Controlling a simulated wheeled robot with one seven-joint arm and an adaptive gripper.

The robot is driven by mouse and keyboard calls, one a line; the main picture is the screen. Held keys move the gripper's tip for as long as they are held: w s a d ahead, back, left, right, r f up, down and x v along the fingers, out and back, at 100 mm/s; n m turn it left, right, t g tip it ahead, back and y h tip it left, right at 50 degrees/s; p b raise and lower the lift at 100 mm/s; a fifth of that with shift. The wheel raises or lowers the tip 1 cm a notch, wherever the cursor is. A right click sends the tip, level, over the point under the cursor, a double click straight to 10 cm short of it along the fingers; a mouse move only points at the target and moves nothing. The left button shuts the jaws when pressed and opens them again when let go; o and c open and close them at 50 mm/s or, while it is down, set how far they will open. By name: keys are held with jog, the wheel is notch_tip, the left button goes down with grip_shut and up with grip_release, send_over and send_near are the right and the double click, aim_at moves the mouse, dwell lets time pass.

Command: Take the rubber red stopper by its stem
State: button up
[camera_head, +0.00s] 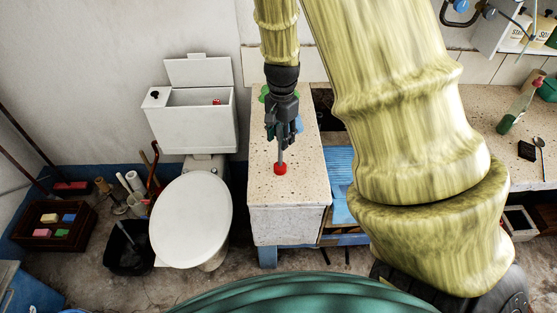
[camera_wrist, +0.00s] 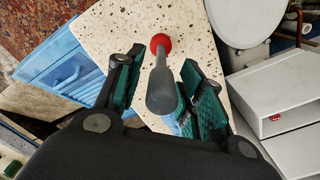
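In the wrist view, the red base (camera_wrist: 160,43) shows beyond the thick grey stem (camera_wrist: 162,92). The stem rises between the two green-padded fingers of my gripper (camera_wrist: 163,66), with a gap visible on both sides. The gripper is open and not closed on the stem. In the head view, the fingers hide the stem's top.
A white toilet (camera_head: 195,215) with its cistern (camera_head: 190,125) stands left of the slab. Green things and a blue thing are partly hidden behind my gripper. A green bottle (camera_head: 513,110) stands on the right counter. The slab around the stopper is clear.

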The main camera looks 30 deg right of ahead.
aim_at(280, 151)
notch_tip(280, 151, down, 4)
jog(key=shift+w+r+p, duration=0.1)
jog(key=shift+r+p, duration=0.05)
jog(key=shift+p, duration=0.3)
grip_shut()
